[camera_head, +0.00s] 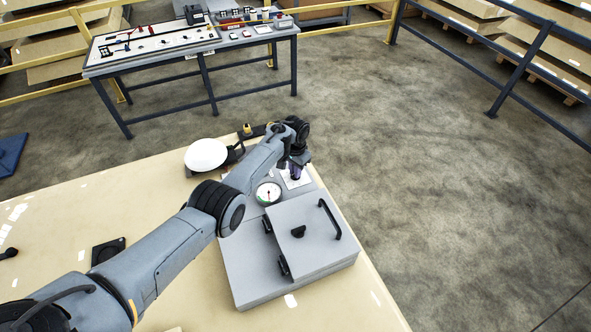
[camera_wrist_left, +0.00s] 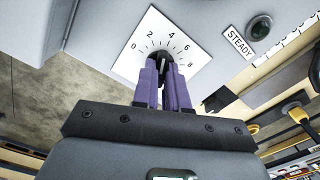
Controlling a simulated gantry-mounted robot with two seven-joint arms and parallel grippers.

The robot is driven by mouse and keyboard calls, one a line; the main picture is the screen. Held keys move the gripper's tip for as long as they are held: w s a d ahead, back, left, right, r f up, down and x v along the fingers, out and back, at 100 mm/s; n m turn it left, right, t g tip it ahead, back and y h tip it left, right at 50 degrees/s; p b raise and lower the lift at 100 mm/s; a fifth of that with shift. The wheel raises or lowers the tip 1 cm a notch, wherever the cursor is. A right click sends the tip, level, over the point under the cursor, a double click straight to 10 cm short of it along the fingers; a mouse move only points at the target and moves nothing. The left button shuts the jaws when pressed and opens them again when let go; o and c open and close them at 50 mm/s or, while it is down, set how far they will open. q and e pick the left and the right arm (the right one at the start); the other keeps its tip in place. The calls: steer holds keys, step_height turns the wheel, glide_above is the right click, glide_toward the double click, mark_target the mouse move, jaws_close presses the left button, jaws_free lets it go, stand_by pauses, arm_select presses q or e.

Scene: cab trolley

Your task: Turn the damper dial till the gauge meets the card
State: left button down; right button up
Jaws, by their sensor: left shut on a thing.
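The damper dial has a white square plate marked 0, 2, 4, 6, 8 (camera_wrist_left: 150,43) in the left wrist view; the plate also shows in the head view (camera_head: 304,181). My left gripper (camera_wrist_left: 165,74) has purple fingers closed on the dial's dark knob (camera_wrist_left: 164,60), hiding most of it. In the head view my left gripper (camera_head: 294,172) is over the far end of the grey unit. The round gauge (camera_head: 268,193) has a white face beside the dial; its needle is too small to read surely. I cannot identify the card with certainty. My right gripper is out of view.
The grey unit (camera_head: 244,263) has a raised lid section (camera_head: 312,249) with a black handle (camera_head: 330,219). A round white pan (camera_head: 206,154) stands behind my arm. A STEADY label (camera_wrist_left: 238,43) and dark round lamp (camera_wrist_left: 259,27) sit near the dial.

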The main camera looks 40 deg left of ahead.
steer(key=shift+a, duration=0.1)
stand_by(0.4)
arm_select(q)
steer(key=c, duration=1.2)
jaws_free()
steer(key=shift+o, duration=0.2)
steer(key=shift+r+p, duration=0.35)
steer(key=shift+r, duration=0.3)
step_height(320, 180, up, 10)
steer(key=shift+f+p, duration=0.25)
steer(key=shift+p, duration=0.2)
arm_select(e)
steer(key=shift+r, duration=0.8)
